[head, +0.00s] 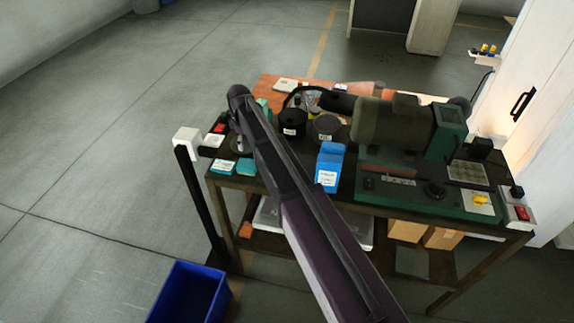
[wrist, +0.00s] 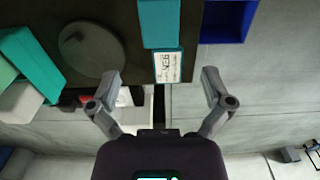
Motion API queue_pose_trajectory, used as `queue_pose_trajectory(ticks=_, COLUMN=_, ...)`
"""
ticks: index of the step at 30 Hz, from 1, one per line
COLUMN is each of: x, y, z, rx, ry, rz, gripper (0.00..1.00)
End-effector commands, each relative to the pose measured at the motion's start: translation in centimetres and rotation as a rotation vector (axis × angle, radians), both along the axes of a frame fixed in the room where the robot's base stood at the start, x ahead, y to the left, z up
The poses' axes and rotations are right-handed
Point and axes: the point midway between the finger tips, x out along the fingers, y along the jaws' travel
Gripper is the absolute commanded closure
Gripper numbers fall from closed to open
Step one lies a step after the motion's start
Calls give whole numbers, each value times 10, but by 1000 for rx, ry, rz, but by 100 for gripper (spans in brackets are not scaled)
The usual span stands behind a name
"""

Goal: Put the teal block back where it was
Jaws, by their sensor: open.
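My gripper (wrist: 160,78) is open in the wrist view, its two fingers wide apart with nothing held between them. Just beyond the fingertips lies a teal block (wrist: 160,24), with a white-labelled face (wrist: 168,66) at its near end. It is at the bench edge. Another teal block (wrist: 34,60) stands at the left of the wrist view. In the head view, a labelled teal block (head: 222,170) and another teal one (head: 246,166) lie at the left end of the bench (head: 275,193). My arm hides most of my gripper there. I cannot tell which one the task means.
A round grey disc (wrist: 90,50) lies left of the fingers. A blue bin (head: 188,293) stands on the floor off the bench's left end. A blue carton (head: 329,165), dark canisters (head: 292,123) and a green machine (head: 400,130) crowd the bench. A white-topped post (head: 188,137) stands beside it.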

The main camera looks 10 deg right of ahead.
Motion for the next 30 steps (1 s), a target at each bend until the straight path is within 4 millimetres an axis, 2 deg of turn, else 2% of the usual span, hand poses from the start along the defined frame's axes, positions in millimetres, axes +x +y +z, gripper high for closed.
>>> queue_pose_trajectory(ticks=5, x=-19, y=-22, z=0, rx=0, ry=0, rz=-80, gripper=0)
queue_pose_trajectory(ticks=8, x=-42, y=-48, z=0, rx=-1, ry=0, rz=-185, gripper=0)
queue_pose_trajectory(ticks=11, x=-73, y=-82, z=0, rx=-1, ry=0, rz=-332, gripper=0)
queue_pose_trajectory(ticks=15, x=-128, y=-132, z=0, rx=0, ry=1, rz=-585, gripper=0)
queue_pose_trajectory(ticks=21, x=-206, y=-189, z=0, rx=1, ry=1, rz=-941, gripper=0)
queue_pose_trajectory(ticks=25, x=-240, y=-211, z=0, rx=0, ry=1, rz=-1107, gripper=0)
queue_pose_trajectory(ticks=30, x=-258, y=-222, z=0, rx=0, ry=1, rz=-1210, gripper=0)
